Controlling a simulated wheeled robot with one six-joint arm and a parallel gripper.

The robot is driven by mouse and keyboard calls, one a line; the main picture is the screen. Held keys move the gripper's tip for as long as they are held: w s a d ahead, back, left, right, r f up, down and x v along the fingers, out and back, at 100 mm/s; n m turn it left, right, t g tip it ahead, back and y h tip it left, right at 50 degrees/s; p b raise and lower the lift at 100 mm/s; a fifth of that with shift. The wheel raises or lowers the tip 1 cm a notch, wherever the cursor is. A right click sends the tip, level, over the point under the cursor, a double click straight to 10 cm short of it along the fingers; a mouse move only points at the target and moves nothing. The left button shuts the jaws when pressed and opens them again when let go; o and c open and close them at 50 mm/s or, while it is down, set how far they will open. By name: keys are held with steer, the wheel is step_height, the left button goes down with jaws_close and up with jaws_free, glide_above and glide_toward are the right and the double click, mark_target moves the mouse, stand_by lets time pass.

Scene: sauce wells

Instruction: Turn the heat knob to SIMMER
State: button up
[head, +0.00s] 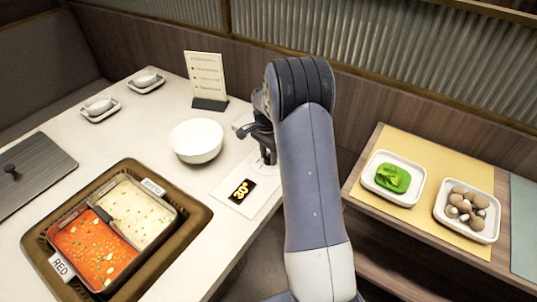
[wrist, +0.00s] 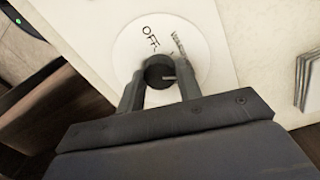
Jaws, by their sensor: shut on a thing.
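The heat knob (wrist: 157,68) is a dark round knob on a white dial disc (wrist: 190,40) in the wrist view. The dial shows OFF and, to its right, a word that seems to read WARM. No SIMMER mark is readable; the lower dial is hidden by my gripper. A light pointer line on the knob points roughly right. My gripper (wrist: 158,92) is shut on the knob, one finger each side. The knob is mostly hidden there.
A white bowl (head: 196,141) stands just left of my gripper, with a menu card (head: 207,76) behind. A divided pot (head: 160,193) of red and pale broth sits at the front left. A side shelf (head: 365,207) at right holds plates of greens (head: 392,178) and mushrooms (head: 467,205).

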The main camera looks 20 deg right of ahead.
mark_target(267, 156)
steer(key=o, duration=1)
steer(key=shift+c, duration=0.2)
step_height(267, 156, up, 11)
steer(key=shift+w, duration=0.25)
steer(key=shift+a+f, duration=0.1)
steer(key=shift+f, duration=0.1)
steer(key=f, duration=1)
steer(key=shift+s+f, duration=0.3)
steer(key=shift+f, duration=0.1)
steer(key=shift+r, duration=0.1)
